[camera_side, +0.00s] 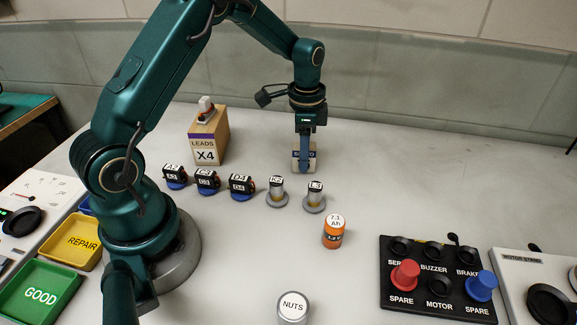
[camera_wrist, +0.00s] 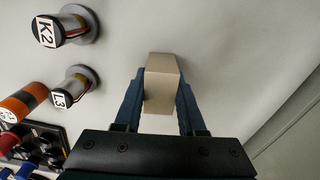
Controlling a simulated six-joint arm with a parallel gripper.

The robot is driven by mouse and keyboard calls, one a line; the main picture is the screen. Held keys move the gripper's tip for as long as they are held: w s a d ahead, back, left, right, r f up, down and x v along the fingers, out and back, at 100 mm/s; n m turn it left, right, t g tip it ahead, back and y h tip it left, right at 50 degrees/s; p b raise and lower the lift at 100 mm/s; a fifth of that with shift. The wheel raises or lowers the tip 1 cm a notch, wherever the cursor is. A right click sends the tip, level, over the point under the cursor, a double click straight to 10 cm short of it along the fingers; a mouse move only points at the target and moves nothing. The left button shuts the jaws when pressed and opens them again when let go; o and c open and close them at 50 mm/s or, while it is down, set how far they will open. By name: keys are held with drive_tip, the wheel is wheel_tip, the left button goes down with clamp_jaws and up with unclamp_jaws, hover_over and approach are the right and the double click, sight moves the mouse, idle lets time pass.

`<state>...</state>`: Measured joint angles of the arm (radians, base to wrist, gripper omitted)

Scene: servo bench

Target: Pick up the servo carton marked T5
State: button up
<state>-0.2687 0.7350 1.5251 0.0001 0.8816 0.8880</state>
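A small tan carton (camera_side: 312,164) with a pale label and a dark band is at the back middle of the bench. A finger covers part of the label, so I cannot read its mark. My gripper (camera_side: 305,150) points straight down over it, with its blue fingers on either side. In the wrist view, the carton (camera_wrist: 161,88) sits between the fingertips (camera_wrist: 161,92), with a finger against each side and no clear gap. The carton appears upright at bench level; I cannot tell whether it is lifted.
A larger LEADS X4 box (camera_side: 208,148) stands to the left. A row of small motors, including K2 (camera_side: 276,192) and L3 (camera_side: 315,197), stands in front. An orange battery (camera_side: 333,232), a NUTS can (camera_side: 293,308) and a black button panel (camera_side: 438,280) are nearer. The bench behind and right is clear.

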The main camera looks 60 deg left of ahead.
clamp_jaws()
